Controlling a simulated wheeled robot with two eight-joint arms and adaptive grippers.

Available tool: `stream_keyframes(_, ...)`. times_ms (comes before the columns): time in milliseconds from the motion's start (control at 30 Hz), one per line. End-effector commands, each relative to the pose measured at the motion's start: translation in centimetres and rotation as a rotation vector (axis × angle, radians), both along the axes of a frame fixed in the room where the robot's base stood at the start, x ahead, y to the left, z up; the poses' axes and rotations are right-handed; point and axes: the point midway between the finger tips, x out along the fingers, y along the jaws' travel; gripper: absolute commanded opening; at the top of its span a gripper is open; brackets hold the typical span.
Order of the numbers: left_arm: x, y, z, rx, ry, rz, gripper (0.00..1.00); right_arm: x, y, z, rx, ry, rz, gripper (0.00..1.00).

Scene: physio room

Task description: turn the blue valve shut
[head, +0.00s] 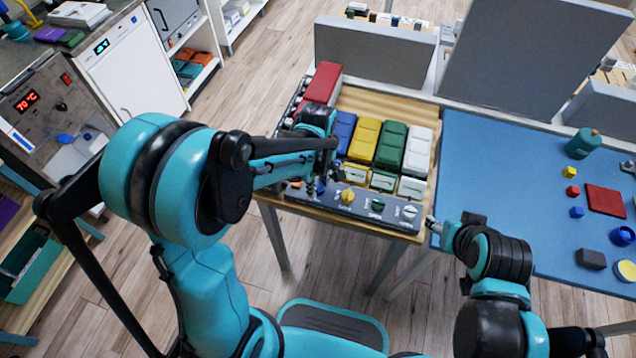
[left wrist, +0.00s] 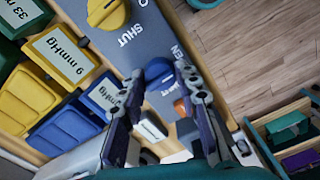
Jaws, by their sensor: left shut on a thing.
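The valve panel (head: 330,201) runs along the front edge of a wooden table. My left gripper (head: 318,186) reaches down onto its left part and hides most of the blue valve in the head view. Lettering beside this valve is partly covered. The blue cuff unit (head: 345,130) stands behind the panel. My right gripper (head: 436,226) is by the table's right front corner; its jaw opening is unclear.
The yellow valve (head: 347,195), green valve (head: 377,205) and white valve (head: 409,211) sit to the right on the panel. A red unit (head: 321,85) stands behind my left gripper. A blue-topped table (head: 490,170) with small objects is at the right.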

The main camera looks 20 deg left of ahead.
Motion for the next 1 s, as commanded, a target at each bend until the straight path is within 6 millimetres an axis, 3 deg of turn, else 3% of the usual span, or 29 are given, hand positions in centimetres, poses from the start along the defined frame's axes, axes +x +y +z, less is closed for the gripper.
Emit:
stream_keyframes(367, 0.00, -0.01, -0.01, 0.000, 0.000, -0.142, 0.03, 0.00, 0.00, 0.09, 0.000, 0.000, 0.000, 0.53)
stream_keyframes(1000, -0.04, -0.01, -0.03, 0.000, 0.000, -0.733, 0.03, 0.00, 0.00, 0.37, 0.000, 0.000, 0.000, 0.53)
